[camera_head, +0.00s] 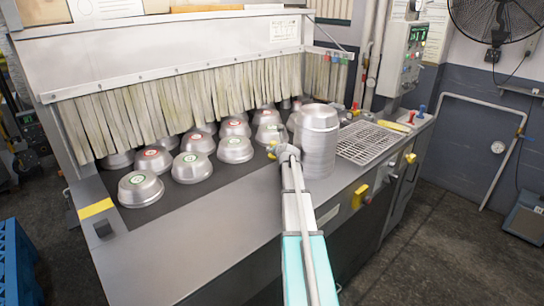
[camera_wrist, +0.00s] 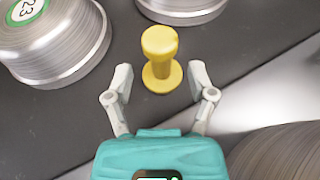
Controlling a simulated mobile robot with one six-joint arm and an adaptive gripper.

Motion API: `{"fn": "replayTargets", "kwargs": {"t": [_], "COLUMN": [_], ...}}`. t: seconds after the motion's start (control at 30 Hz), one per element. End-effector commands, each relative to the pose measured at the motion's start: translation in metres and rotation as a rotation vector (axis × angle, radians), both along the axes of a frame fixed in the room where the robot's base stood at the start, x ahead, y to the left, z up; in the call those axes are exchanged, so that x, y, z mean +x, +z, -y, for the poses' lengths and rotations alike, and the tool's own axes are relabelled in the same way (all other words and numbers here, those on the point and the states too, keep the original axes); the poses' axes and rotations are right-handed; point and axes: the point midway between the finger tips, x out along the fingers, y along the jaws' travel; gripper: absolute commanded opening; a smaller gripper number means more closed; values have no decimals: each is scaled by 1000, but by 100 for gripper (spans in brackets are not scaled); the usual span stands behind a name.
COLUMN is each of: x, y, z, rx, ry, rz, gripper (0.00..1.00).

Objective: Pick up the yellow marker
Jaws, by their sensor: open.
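The yellow marker (camera_wrist: 160,58) stands upright on the dark belt surface in the wrist view, a knobbed post on a round base. It lies just ahead of and between the fingers of my gripper (camera_wrist: 159,93), which are spread open and empty. The marker is not between the fingertips' full depth; whether they touch it I see no sign. In the head view a small part of the marker (camera_head: 271,155) shows beside my gripper (camera_head: 283,156), near the stack of pans.
Upturned metal pans (camera_head: 192,166) with round labels stand close on the left and behind. A tall pan stack (camera_head: 317,142) stands close on the right, with a wire rack (camera_head: 368,143) beyond. A strip curtain (camera_head: 180,103) hangs over the belt.

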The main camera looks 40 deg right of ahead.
Motion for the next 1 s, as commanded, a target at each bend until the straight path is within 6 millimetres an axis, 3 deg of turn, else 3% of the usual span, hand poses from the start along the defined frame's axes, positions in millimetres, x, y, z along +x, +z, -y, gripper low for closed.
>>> {"fn": "replayTargets", "kwargs": {"t": [0.3, 0.93, 1.0], "x": [29, 30, 30], "y": [-16, -15, -15], "z": [14, 14, 14], "rx": [1, 0, 0], "ry": [0, -1, -1], "rz": [0, 0, 0], "gripper": [71, 71, 58]}}
